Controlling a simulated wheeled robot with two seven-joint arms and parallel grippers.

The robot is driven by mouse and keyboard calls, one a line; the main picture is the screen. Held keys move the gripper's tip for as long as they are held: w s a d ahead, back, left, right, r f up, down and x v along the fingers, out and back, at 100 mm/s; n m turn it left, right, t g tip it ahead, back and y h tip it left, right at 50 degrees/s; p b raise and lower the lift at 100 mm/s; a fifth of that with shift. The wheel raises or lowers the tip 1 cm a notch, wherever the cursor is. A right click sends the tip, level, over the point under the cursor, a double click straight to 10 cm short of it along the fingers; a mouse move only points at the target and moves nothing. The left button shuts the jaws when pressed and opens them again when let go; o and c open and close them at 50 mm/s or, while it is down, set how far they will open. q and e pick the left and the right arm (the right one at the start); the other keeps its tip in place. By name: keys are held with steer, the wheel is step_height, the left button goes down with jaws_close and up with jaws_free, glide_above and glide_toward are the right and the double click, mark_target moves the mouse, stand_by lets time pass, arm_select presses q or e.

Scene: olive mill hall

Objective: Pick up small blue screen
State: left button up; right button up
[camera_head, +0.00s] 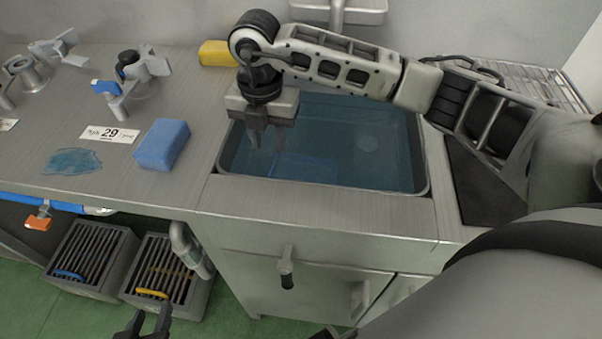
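A flat blue rectangle (305,168) lies under the water in the sink (424,180), near its front left; it could be the small blue screen. A thin blue mesh-like patch (72,162) also lies on the counter at the left. My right gripper (266,145) points down over the left part of the sink, its fingers apart and nothing seen between them. It is just above and left of the blue rectangle; I cannot tell whether its tips touch the water. My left gripper (149,318) is low at the bottom edge, its fingers apart and empty.
A yellow sponge (217,53) is behind. Metal fittings (140,75) stand at the back left. Slatted crates (92,256) are below the counter.

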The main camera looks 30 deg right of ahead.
mark_target(271, 171)
step_height(271, 171, down, 4)
steer(key=f, duration=0.5)
steer(key=shift+w+f, duration=0.3)
steer(key=shift+w, duration=0.05)
jaws_close()
